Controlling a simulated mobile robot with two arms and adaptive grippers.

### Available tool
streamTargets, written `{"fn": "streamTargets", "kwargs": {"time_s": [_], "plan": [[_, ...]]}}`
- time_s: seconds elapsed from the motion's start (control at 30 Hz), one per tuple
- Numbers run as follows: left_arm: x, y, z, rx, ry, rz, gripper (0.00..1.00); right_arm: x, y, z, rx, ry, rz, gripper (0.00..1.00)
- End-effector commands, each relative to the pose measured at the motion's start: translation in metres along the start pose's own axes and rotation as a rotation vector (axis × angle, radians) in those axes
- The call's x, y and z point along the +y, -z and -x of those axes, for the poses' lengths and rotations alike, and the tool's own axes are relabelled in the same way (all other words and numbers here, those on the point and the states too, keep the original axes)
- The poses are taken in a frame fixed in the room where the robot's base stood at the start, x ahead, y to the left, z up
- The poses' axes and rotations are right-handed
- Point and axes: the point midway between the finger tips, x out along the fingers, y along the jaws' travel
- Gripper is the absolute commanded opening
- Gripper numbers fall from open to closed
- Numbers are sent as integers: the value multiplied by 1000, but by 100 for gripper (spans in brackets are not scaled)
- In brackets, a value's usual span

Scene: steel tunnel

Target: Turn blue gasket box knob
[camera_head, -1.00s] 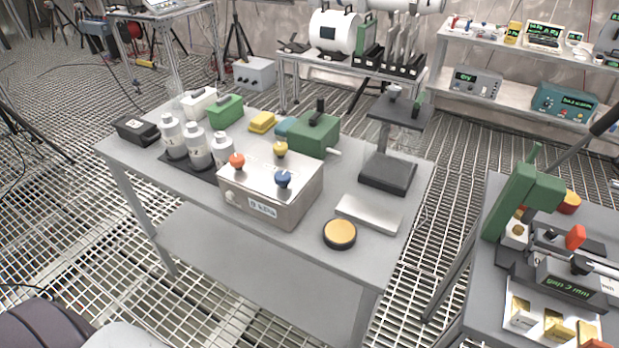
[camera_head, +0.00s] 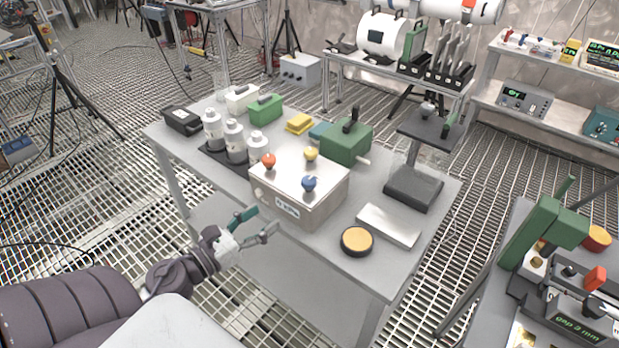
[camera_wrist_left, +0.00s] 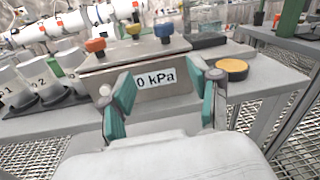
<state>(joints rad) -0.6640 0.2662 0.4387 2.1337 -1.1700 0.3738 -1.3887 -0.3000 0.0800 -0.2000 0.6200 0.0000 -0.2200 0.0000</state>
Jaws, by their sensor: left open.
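The gasket box (camera_head: 300,187) is a steel box on the grey table, with a red knob (camera_head: 268,160), a yellow knob (camera_head: 311,153) and a blue knob (camera_head: 309,184) on top. My left gripper (camera_head: 262,224) is open and empty, in front of the box and below its top, at the table's front edge. In the left wrist view, the open fingers (camera_wrist_left: 165,95) frame the box's "0 kPa" label (camera_wrist_left: 155,79). The blue knob (camera_wrist_left: 164,29) stands above and beyond the fingers, apart from them. My right gripper is not in view.
The grey table (camera_head: 335,258) also holds white bottles (camera_head: 235,141) left of the box, a green box (camera_head: 347,141) behind it, a black-and-yellow disc (camera_head: 357,240) and a metal plate (camera_head: 388,225) to the right. A dark stand (camera_head: 413,188) stands at the back right.

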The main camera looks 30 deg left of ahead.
Motion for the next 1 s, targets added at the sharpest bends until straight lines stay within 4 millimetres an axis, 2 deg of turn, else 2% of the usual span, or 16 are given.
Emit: {"fn": "streamTargets", "kwargs": {"time_s": [0.03,0.1,0.27,0.7,0.83,1.0], "plan": [[-5,-12,1,-7,16,-61,62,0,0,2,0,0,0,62],[-9,-20,1,-13,29,-110,62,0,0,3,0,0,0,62],[-11,-24,-14,-17,33,-125,62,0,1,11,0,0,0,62],[-13,-26,-104,-17,30,-121,62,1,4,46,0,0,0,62],[-13,-24,-122,-16,29,-119,62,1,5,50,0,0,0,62],[-14,-23,-134,-15,30,-119,62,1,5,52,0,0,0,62]]}}
